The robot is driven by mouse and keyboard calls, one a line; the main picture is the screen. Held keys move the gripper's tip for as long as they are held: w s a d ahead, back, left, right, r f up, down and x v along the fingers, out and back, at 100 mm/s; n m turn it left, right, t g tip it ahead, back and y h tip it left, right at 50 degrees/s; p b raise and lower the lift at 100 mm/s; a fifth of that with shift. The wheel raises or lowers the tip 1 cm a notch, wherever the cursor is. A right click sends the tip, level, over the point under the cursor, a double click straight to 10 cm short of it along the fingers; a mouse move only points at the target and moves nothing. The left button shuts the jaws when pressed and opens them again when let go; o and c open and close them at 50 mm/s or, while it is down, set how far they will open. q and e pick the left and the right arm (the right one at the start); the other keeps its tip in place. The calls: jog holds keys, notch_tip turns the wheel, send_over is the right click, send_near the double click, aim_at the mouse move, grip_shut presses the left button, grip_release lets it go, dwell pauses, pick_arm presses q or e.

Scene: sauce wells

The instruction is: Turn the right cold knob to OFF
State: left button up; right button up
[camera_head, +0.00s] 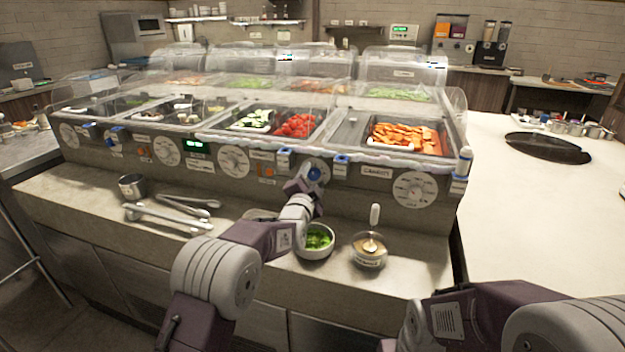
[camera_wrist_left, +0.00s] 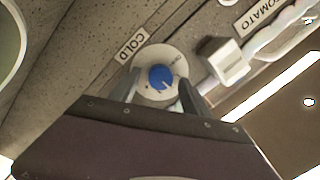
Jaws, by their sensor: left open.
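The right cold knob (camera_head: 314,174) is a small blue knob on the grey front panel of the food counter. In the left wrist view the blue knob (camera_wrist_left: 161,77) sits on a white round dial plate (camera_wrist_left: 172,57), beside a COLD label (camera_wrist_left: 131,46). Its pointer setting is too small to read surely. My left gripper (camera_head: 303,184) is close in front of the knob in the head view. In the wrist view the open fingers of this gripper (camera_wrist_left: 157,88) stand on either side of the knob, with no clear contact. My right gripper is out of view.
A bowl of greens (camera_head: 317,241) and a glass jar (camera_head: 369,250) stand on the ledge below the panel. Round gauges (camera_head: 415,189) and another blue knob (camera_head: 112,137) are on the panel.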

pick_arm(q)
grip_shut()
